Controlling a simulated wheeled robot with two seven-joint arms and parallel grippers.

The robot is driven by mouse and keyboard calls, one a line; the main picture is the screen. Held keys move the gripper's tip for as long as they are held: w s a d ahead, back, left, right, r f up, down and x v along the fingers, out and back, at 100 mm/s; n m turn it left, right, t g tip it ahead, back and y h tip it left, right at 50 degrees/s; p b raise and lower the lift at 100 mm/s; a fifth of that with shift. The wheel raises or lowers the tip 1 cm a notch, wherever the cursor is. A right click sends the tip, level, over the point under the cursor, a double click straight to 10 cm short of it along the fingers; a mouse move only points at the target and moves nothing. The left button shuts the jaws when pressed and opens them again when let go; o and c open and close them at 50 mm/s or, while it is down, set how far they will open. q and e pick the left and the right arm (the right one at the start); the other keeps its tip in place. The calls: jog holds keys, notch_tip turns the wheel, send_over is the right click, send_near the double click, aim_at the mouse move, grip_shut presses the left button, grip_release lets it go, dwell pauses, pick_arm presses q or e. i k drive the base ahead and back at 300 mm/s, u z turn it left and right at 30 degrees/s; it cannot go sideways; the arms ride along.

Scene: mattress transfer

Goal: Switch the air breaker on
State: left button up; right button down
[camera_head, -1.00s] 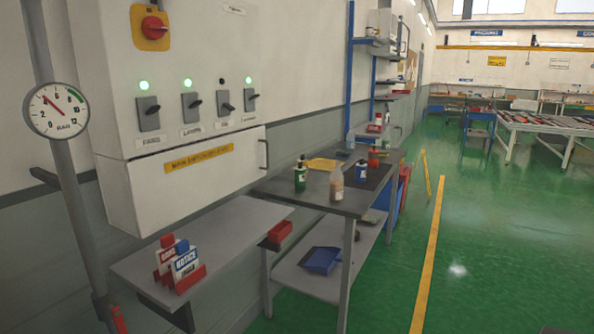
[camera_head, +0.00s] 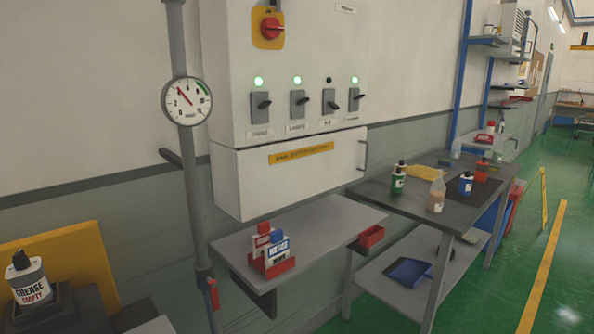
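A white electrical panel (camera_head: 300,80) hangs on the wall in the head view. It carries a row of several grey breaker switches with black handles. The third switch from the left (camera_head: 329,101) has a dark lamp (camera_head: 328,80) above it; its small label is too blurred to read for certain. The first switch (camera_head: 260,106), the second switch (camera_head: 298,103) and the rightmost switch (camera_head: 354,99) have lit green lamps above them. Neither of my grippers is in view.
A red rotary knob (camera_head: 271,28) sits above the switches. A gauge (camera_head: 187,101) on a pipe stands left of the panel. Below are a grey shelf (camera_head: 335,222) with a red sign holder and a bench (camera_head: 390,193) with bottles. A grease bottle (camera_head: 28,280) stands at lower left.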

aim_at(332, 104)
jog(key=z, duration=0.2)
jog(key=k, duration=0.5)
jog(key=z, duration=0.6)
jog(key=k, duration=0.85)
jog(key=z, duration=0.6)
jog(key=i, duration=1.2)
jog(key=u, duration=0.35)
jog(key=i, duration=1.45)
jog(key=u, duration=1.7)
jog(key=i, duration=0.6)
jog(key=u, duration=0.55)
